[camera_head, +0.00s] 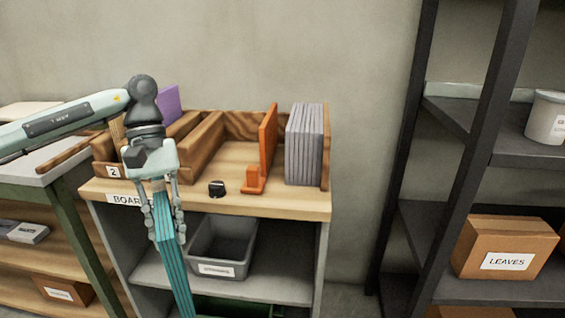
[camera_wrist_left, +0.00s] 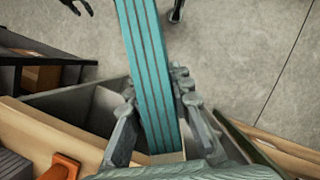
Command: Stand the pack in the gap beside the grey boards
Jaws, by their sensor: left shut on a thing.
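My left gripper (camera_head: 164,232) is shut on the pack (camera_head: 173,268), a teal bundle of thin boards with dark lines between them. The pack hangs upright, slightly tilted, in front of the desk's left part, its lower end cut off by the head view's bottom edge. In the left wrist view the pack (camera_wrist_left: 150,70) runs between the fingers (camera_wrist_left: 155,110). The grey boards (camera_head: 304,145) stand upright at the desk's right end. An orange bookend (camera_head: 267,140) stands left of them, with a narrow gap between. My right gripper is not in view.
The desk top (camera_head: 215,200) has a small black knob-like object (camera_head: 217,188) near its front. Wooden dividers (camera_head: 200,145) and a purple board (camera_head: 168,103) are at back left. A grey bin (camera_head: 222,245) sits on the shelf below. A dark rack (camera_head: 470,150) stands at right.

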